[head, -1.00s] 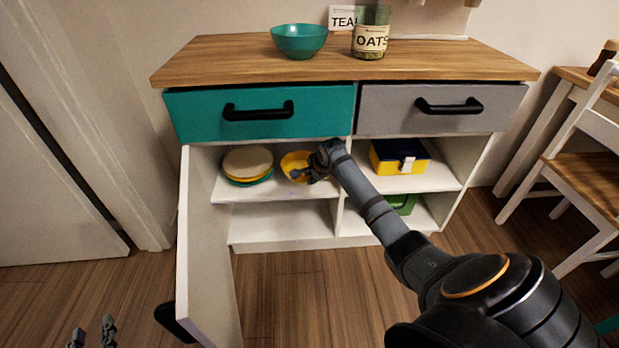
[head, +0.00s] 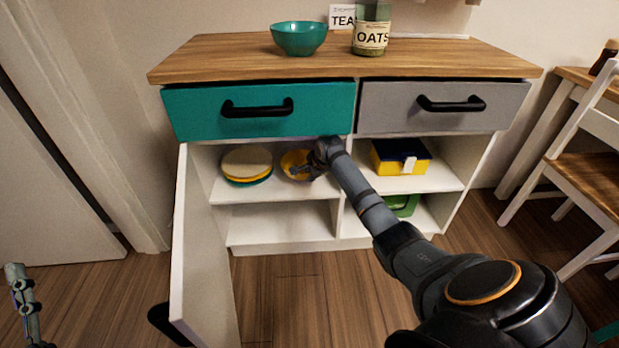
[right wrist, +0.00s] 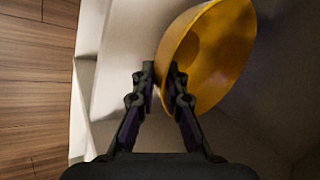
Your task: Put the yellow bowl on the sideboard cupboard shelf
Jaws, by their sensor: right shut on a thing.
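The yellow bowl (head: 294,160) is inside the sideboard's left cupboard, at the upper shelf (head: 275,190), to the right of a stack of plates. My right gripper (head: 312,170) reaches into the cupboard and is shut on the bowl's rim. In the right wrist view the bowl (right wrist: 215,50) is tilted, with its rim between the fingertips (right wrist: 160,80). I cannot tell whether the bowl touches the shelf. My left gripper (head: 18,280) is at the lower left, away from the sideboard; its jaws are not clear.
The cupboard door (head: 205,260) stands open on the left. The plate stack (head: 247,165) is close by the bowl. A teal drawer (head: 258,110) is just above the opening. A blue and yellow box (head: 400,157) sits in the right compartment. The lower left shelf (head: 280,222) is empty.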

